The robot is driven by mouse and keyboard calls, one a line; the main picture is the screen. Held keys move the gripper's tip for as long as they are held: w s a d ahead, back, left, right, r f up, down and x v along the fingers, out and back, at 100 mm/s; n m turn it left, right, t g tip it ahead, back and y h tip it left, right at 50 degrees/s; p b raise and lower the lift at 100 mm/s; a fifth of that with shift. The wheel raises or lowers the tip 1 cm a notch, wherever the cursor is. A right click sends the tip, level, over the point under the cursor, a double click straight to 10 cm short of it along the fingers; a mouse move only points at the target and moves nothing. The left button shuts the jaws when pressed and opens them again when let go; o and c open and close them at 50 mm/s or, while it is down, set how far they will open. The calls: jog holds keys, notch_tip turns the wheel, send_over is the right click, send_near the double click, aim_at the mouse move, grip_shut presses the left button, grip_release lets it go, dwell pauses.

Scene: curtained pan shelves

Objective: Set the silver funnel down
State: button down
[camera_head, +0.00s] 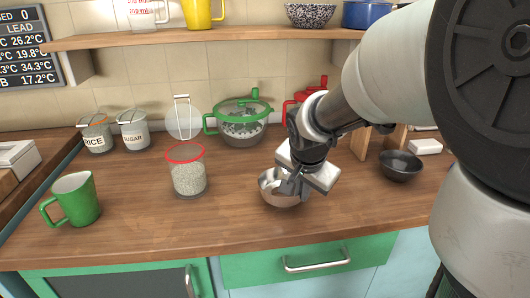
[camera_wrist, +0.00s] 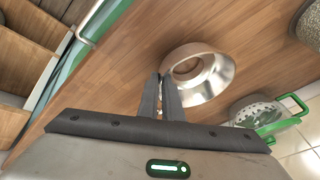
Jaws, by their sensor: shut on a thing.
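The silver funnel (camera_head: 272,186) is a shiny metal ring-shaped piece over the middle of the wooden counter. Part of the funnel is hidden behind the gripper in the head view.
A glass jar with a red rim (camera_head: 188,172) stands left of the funnel, a green mug (camera_head: 76,198) further left. A green-lidded colander (camera_head: 240,124) is behind, a black bowl (camera_head: 401,167) to the right. The counter front (camera_head: 150,240) is clear.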

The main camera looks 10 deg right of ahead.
jog(key=shift+f+b, duration=0.3)
dwell(0.5)
jog(key=c, duration=1.9)
grip_release()
jog(key=shift+o, duration=0.2)
jog(key=c, duration=0.4)
jog(key=shift+r, duration=0.1)
jog(key=p+v, duration=0.8)
jog(key=v, duration=0.7)
jog(key=shift+p, duration=0.3)
